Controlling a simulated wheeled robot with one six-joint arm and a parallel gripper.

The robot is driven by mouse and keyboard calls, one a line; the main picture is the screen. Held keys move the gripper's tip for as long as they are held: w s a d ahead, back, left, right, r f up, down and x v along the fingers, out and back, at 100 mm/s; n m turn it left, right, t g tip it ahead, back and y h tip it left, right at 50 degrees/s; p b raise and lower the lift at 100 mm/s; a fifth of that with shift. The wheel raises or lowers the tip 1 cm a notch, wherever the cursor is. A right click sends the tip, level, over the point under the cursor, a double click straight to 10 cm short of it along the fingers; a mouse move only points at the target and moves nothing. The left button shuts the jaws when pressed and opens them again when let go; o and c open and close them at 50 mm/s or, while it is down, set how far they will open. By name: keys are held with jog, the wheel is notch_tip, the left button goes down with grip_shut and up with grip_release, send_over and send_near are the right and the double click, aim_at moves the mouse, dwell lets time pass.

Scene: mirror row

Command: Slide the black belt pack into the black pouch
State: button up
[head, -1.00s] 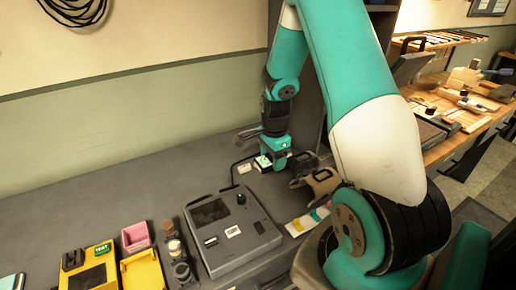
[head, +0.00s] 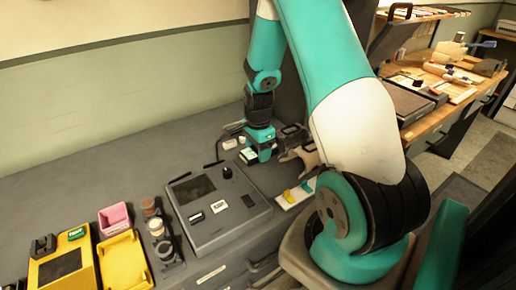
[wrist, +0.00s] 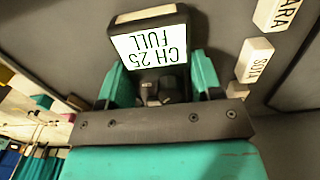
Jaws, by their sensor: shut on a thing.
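The black belt pack (wrist: 178,75), with a lit white face reading "CH 25 FULL", is between the teal fingers of my gripper (wrist: 160,85) in the wrist view. The face reads upside down there. In the head view my gripper (head: 259,150) hangs over the back of the grey bench, beyond the grey console, shut on the pack. The pack's pale face (head: 248,156) shows at its left side. I cannot clearly make out the black pouch in either view.
White name blocks (wrist: 256,60) stand right of the pack. The grey console (head: 220,212) is in front of my gripper. A tan item (head: 302,155) and a white strip with yellow pieces (head: 296,193) lie to the right. The bench's back left is clear.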

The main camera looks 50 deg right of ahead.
jog(key=o, duration=1.1)
jog(key=shift+r, duration=0.1)
notch_tip(320, 180, up, 17)
jog(key=shift+r+p, duration=0.15)
jog(key=shift+p, duration=0.2)
jog(key=a+r+n+y, duration=0.1)
jog(key=a+r+n, duration=0.3)
jog(key=a+n, duration=0.5)
jog(key=s+a+r+n+y+p, duration=0.1)
jog(key=s+a+r+n, duration=0.1)
jog(key=s+a+n, duration=0.7)
jog(key=s+a+r+n+y+p, duration=0.1)
jog(key=s+a+r+n+y, duration=0.1)
jog(key=s+a+n, duration=0.6)
jog(key=a+r+n, duration=0.1)
jog(key=a+n, duration=0.1)
jog(key=a, duration=0.4)
jog(key=shift+s+a+r+p, duration=0.15)
jog(key=shift+s+a+p, duration=0.05)
jog(key=shift+s+p, duration=0.15)
